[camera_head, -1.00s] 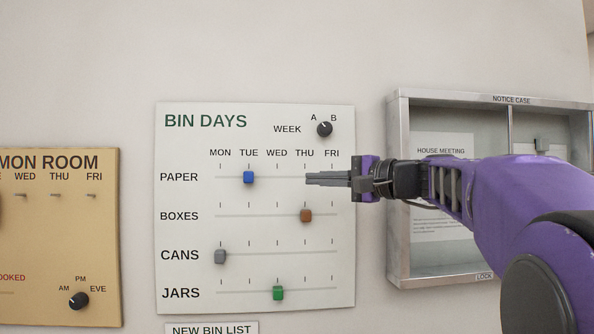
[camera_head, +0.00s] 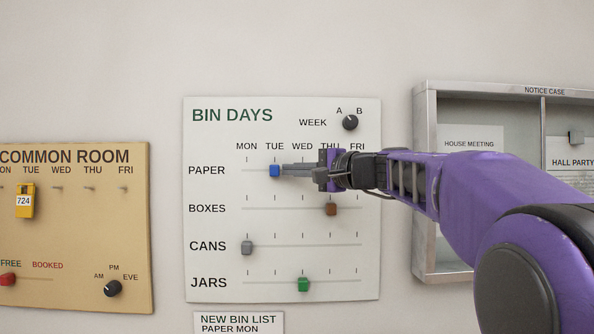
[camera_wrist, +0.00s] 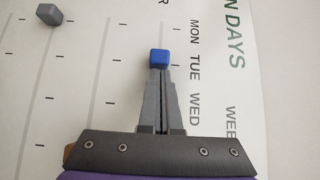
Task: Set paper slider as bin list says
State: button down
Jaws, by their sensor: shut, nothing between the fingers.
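The blue paper slider (camera_head: 274,170) sits at TUE on the PAPER row of the white BIN DAYS board (camera_head: 215,270). My gripper (camera_head: 285,170) is shut and empty, with its fingertips at the right side of the blue slider. In the wrist view the closed fingertips (camera_wrist: 159,72) meet the blue slider (camera_wrist: 159,57); I cannot tell if they touch or only come very close. The bin list (camera_head: 238,322), headed NEW BIN LIST, hangs below the board and reads PAPER MON; its lower part is cut off by the picture edge.
Below are the brown boxes slider (camera_head: 331,209) at THU, grey cans slider (camera_head: 247,247) at MON and green jars slider (camera_head: 303,284) at WED. The week knob (camera_head: 350,122) is above my gripper. The notice case (camera_head: 425,180) stands right, the COMMON ROOM board (camera_head: 75,245) left.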

jog(key=b, duration=0.1)
send_near(245, 169)
jog(key=x, duration=0.4)
jog(key=shift+w+a, duration=0.2)
jog(key=shift+w, duration=0.1)
jog(key=shift+a, duration=0.1)
